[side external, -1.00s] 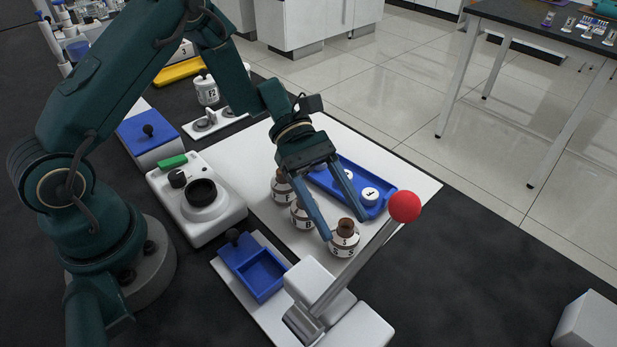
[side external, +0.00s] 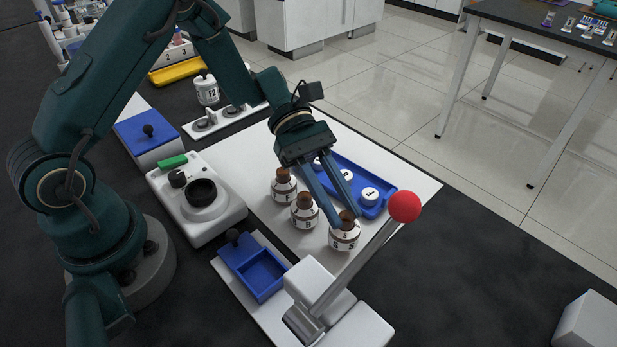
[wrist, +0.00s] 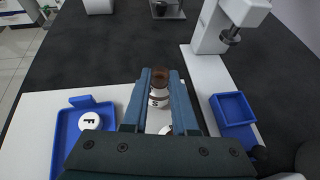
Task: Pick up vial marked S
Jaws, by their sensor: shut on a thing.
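The vial marked S (side external: 344,238) is a white bottle with a brown stopper, standing upright on the white board at the front of a row of vials. My gripper (side external: 346,216) is shut on the top of this vial, with blue fingers on either side of its stopper. In the wrist view the vial (wrist: 159,98) shows between the fingertips of my gripper (wrist: 160,78). The vial marked B (side external: 304,212) and another vial (side external: 283,186) stand behind it in the row, apart from the fingers.
A blue tray (side external: 376,208) with round white pieces lies beside the row. A press-like device with a red-knobbed lever (side external: 404,207) stands close in front of the vial. A blue open box (side external: 262,276) and a white balance-like device (side external: 199,200) are to the left.

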